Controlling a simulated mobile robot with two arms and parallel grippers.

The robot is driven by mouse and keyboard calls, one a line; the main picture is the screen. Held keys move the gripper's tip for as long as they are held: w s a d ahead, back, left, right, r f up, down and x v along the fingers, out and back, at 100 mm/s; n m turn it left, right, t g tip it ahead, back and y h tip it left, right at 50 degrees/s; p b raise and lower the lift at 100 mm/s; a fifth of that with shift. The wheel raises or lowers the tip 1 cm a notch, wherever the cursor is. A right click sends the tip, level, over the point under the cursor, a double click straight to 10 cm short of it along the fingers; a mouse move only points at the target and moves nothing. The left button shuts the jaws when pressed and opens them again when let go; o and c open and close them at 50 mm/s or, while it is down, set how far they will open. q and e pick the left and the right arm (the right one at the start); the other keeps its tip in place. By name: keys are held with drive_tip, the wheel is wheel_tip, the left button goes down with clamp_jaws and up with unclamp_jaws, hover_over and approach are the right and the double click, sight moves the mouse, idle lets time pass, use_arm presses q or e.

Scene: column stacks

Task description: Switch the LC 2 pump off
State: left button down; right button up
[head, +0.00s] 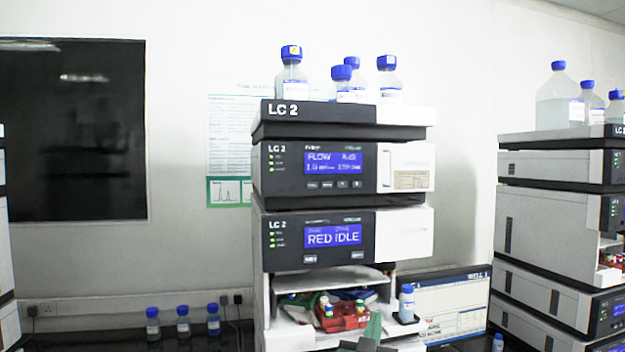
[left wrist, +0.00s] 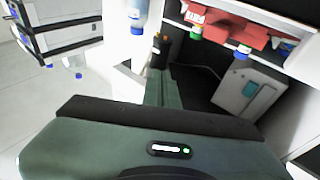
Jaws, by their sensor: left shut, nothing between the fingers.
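The LC 2 stack stands in the middle of the head view. Its upper module (head: 285,185) has a lit blue screen (head: 333,167) reading FLOW and about 1.0, small green lamps at its left and a row of small buttons (head: 333,184) beneath. This looks like the pump; its small name print is unreadable. My left gripper (head: 373,327) is at the bottom of the head view, in front of the open sampler bay, well below that module. Its fingers are shut and empty. They also show in the left wrist view (left wrist: 163,88). My right gripper is out of view.
Below is a module (head: 285,240) reading RED IDLE. The open bay holds a red vial tray (head: 342,316); a small bottle (head: 407,303) stands beside it. Blue-capped bottles (head: 291,75) stand on top. Another stack (head: 545,210) is at the right; a monitor (head: 455,305) stands between.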

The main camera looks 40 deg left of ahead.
sight(316, 192)
use_arm(q)
drive_tip(key=s+a+r+n+t+y+p, duration=0.1)
drive_tip(key=s+r+n+y, duration=0.2)
drive_tip(key=r, duration=1.1)
drive_tip(key=s+a+r+n+t+y+p, duration=0.1)
drive_tip(key=s+r+n+y, duration=0.3)
drive_tip(key=s+r, duration=0.6)
wheel_tip(316, 192, up, 4)
drive_tip(key=shift+s+a+r+y+p, duration=0.15)
drive_tip(key=shift+a+y+p, duration=0.35)
drive_tip(key=shift+a+y, duration=0.15)
drive_tip(key=shift+a, duration=0.15)
drive_tip(key=shift+w+a+b, duration=0.25)
drive_tip(key=shift+w+a, duration=1.25)
drive_tip(key=shift+a, duration=0.15)
drive_tip(key=shift+w+a+b, duration=0.2)
drive_tip(key=shift+w+a, duration=1.25)
drive_tip(key=shift+a, duration=0.15)
